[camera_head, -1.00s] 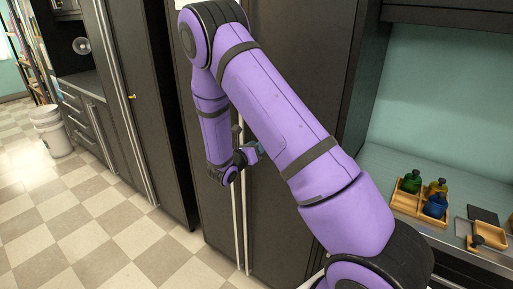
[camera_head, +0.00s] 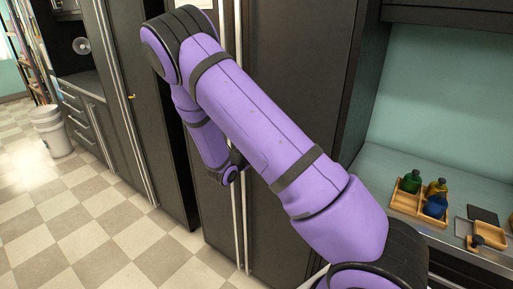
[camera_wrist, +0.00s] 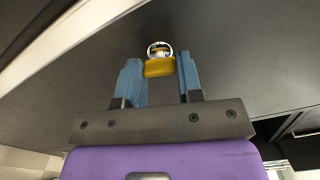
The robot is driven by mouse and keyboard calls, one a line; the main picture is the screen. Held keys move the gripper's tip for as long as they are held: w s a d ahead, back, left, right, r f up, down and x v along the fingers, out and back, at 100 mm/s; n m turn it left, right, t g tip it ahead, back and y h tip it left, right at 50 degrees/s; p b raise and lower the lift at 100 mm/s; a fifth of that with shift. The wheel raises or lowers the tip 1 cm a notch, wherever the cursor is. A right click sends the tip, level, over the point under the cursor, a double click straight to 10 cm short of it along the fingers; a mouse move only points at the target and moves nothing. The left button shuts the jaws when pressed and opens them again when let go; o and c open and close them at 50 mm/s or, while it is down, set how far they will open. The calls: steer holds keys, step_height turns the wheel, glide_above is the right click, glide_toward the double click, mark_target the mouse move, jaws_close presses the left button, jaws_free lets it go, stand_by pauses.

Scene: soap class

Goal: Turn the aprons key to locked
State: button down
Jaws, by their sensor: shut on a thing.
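A yellow key (camera_wrist: 159,68) sits between the blue fingers of my gripper (camera_wrist: 158,66) in the wrist view. The fingers are shut on the key. Just beyond it is a silver ring-shaped lock (camera_wrist: 159,47) on a dark cabinet door (camera_wrist: 235,60). The key is up against the lock; how deep it sits and which way its slot points I cannot tell. In the head view my arm hides the gripper, key and lock. The tall dark cabinet (camera_head: 295,70) stands behind my arm.
Long pale vertical handles (camera_head: 240,235) run down the cabinet doors close to my wrist. A small yellow thing (camera_head: 131,97) shows on another cabinet door at left. A wooden tray (camera_head: 404,205) with bottles stands on the counter at right. Tiled floor (camera_head: 100,215) is clear at left.

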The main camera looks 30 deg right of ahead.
steer(key=shift+n, duration=1.5)
steer(key=c, duration=0.8)
jaws_free()
steer(key=shift+o, duration=0.2)
steer(key=shift+a, duration=0.1)
steer(key=v, duration=1)
steer(key=shift+a, duration=0.3)
steer(key=shift+s, duration=0.15)
